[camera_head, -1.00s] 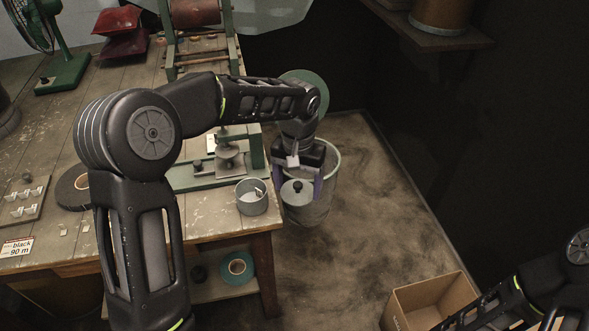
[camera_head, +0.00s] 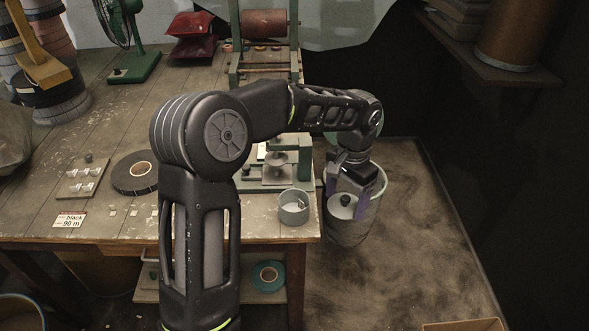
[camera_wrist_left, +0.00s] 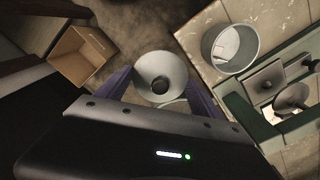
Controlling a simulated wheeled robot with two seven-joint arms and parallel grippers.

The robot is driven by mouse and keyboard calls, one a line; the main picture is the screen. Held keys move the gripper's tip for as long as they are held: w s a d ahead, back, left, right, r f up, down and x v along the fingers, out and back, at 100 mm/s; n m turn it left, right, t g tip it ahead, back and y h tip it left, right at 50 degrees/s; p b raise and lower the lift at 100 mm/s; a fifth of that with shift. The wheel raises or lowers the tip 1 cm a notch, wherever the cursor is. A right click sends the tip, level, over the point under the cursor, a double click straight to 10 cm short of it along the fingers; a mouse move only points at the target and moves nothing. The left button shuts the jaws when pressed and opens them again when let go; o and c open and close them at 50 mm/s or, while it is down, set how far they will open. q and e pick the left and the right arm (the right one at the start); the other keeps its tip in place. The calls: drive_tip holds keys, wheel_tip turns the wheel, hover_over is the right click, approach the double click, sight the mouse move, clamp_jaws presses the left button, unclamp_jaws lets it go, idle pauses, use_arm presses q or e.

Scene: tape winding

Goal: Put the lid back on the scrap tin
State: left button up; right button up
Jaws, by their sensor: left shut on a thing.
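The scrap tin (camera_head: 293,211) is a small round grey tin near the right front corner of the workbench. It is open at the top, with pale scraps inside, and also shows in the left wrist view (camera_wrist_left: 232,50). My left gripper (camera_head: 345,208) is shut on the lid (camera_head: 339,212), a round grey disc with a dark knob. The lid shows between the purple fingers in the left wrist view (camera_wrist_left: 148,68). Gripper and lid are off the bench's right edge, to the right of the tin and apart from it. My right gripper is not in view.
A tall grey bin (camera_head: 352,233) stands on the floor behind and below my left gripper. A green press (camera_head: 292,150) stands behind the tin. A black tape roll (camera_head: 130,180) lies on the bench (camera_head: 110,225). A cardboard box (camera_wrist_left: 88,58) is on the floor.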

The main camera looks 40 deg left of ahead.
use_arm(q)
drive_tip(key=s+a+r+m, duration=0.2)
drive_tip(key=a+m, duration=0.2)
drive_tip(key=a, duration=0.2)
drive_tip(key=s+a+r+m, duration=0.1)
drive_tip(key=a+r+m, duration=0.2)
drive_tip(key=a, duration=0.3)
drive_tip(key=shift+s+a+m+p, duration=0.2)
drive_tip(key=shift+s+m+p, duration=0.15)
drive_tip(key=shift+m, duration=0.05)
drive_tip(key=shift+f+b, duration=2.5)
drive_tip(key=shift+f, duration=0.65)
drive_tip(key=shift+r+p, duration=0.1)
drive_tip(key=shift+p, duration=0.25)
drive_tip(key=shift+f, duration=0.2)
